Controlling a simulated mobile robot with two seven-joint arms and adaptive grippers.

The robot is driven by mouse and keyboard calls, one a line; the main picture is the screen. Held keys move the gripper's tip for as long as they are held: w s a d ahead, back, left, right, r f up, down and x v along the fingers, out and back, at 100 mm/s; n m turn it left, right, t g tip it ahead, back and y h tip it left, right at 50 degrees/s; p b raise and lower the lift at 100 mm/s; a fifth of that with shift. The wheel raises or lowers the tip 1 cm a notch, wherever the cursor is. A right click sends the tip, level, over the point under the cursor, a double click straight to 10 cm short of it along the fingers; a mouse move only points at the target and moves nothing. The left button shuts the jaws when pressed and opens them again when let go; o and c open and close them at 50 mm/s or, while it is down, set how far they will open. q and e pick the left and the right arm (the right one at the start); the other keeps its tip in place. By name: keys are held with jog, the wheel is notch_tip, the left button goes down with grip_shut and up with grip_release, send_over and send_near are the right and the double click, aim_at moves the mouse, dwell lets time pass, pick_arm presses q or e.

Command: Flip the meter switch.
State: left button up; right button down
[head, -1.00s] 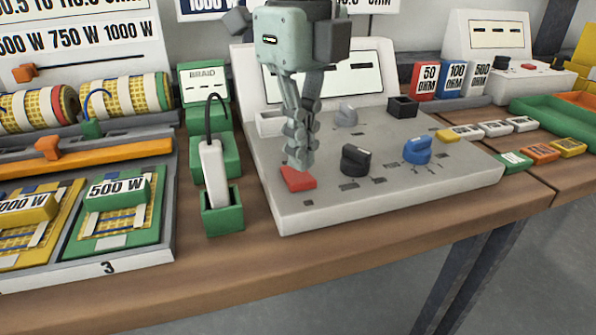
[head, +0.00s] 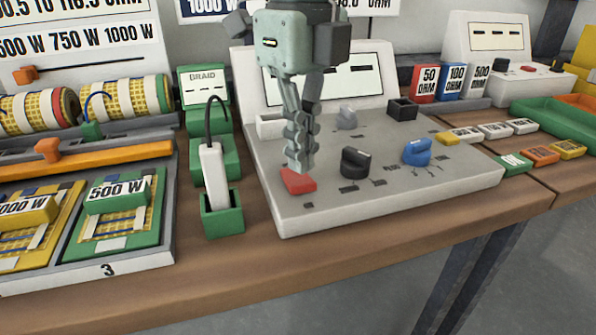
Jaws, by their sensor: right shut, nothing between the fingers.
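The meter (head: 400,195) is a light grey panel with a sloped display at its back, standing on the wooden bench in the middle of the head view. A red rocker switch (head: 299,182) sits at its front left corner. My right gripper (head: 299,168) points down with its fingers shut and empty, and its tips are right at the back edge of the red switch. Whether they touch it I cannot tell. A black knob (head: 355,162), a blue knob (head: 416,152) and a grey knob (head: 346,118) are on the panel. My left gripper is not in view.
A white probe (head: 212,170) stands in a green holder (head: 222,220) left of the meter. A tray with a 500 W mat (head: 117,190) lies further left. Coloured labelled blocks (head: 540,154) and another instrument (head: 490,40) are at the right. The bench front edge is clear.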

aim_at(301, 181)
jog(key=shift+f+b, duration=0.95)
jog(key=shift+f, duration=0.1)
dwell(0.6)
jog(key=shift+r+p, duration=2.2)
jog(key=shift+r, duration=1.35)
jog(key=shift+f, duration=0.1)
